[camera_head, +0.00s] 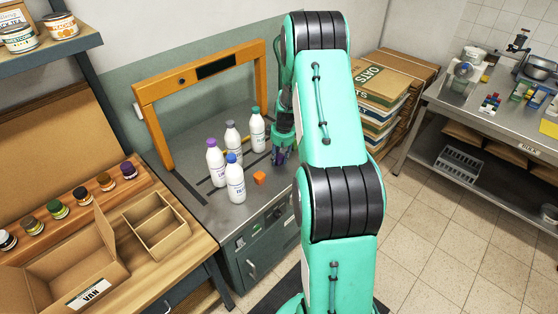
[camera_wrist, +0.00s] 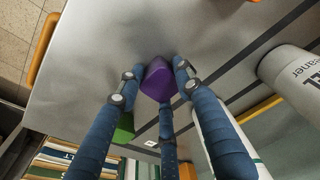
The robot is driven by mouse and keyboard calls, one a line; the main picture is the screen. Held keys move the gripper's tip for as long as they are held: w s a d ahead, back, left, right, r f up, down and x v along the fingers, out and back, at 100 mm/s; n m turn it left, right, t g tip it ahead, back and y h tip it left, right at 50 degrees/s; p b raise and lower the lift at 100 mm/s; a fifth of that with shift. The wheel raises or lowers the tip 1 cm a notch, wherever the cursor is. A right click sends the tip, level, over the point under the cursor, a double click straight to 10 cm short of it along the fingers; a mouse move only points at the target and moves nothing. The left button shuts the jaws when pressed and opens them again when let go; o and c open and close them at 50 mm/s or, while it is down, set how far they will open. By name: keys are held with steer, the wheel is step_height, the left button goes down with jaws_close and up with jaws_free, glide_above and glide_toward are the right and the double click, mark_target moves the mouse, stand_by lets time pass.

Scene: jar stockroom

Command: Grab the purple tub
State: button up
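A small purple tub (camera_wrist: 158,80) shows in the wrist view, between the tips of my gripper's three blue fingers. My gripper (camera_head: 280,157) hangs over the right part of the grey bench in the head view, and a bit of dark purple shows at its tips. In the wrist view, my gripper (camera_wrist: 157,75) has one finger on each side of the tub and a third below it. The fingertips are very close to the tub; I cannot tell whether they press on it.
Several white bottles, among them a blue-capped one (camera_head: 235,178) and a green-capped one (camera_head: 257,130), stand left of my gripper. An orange cube (camera_head: 259,178) lies on the grey bench (camera_head: 222,208). An orange frame (camera_head: 152,125) spans the bench. A green thing (camera_wrist: 124,128) shows behind the left finger.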

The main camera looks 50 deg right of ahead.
mark_target(278, 156)
steer(key=shift+r, duration=0.1)
steer(key=shift+r+p, duration=0.3)
steer(key=shift+r, duration=0.55)
step_height(278, 156, up, 2)
steer(key=shift+s+r+p, duration=0.1)
steer(key=shift+p, duration=0.25)
steer(key=s+a, duration=0.3)
steer(key=s, duration=0.1)
steer(key=s+a+p, duration=0.1)
steer(key=s+a, duration=0.2)
steer(key=s, duration=0.1)
steer(key=s+a+r, duration=0.1)
steer(key=s+a, duration=0.2)
steer(key=s, duration=0.1)
steer(key=shift+s+a+p, duration=0.3)
steer(key=shift+p, duration=0.1)
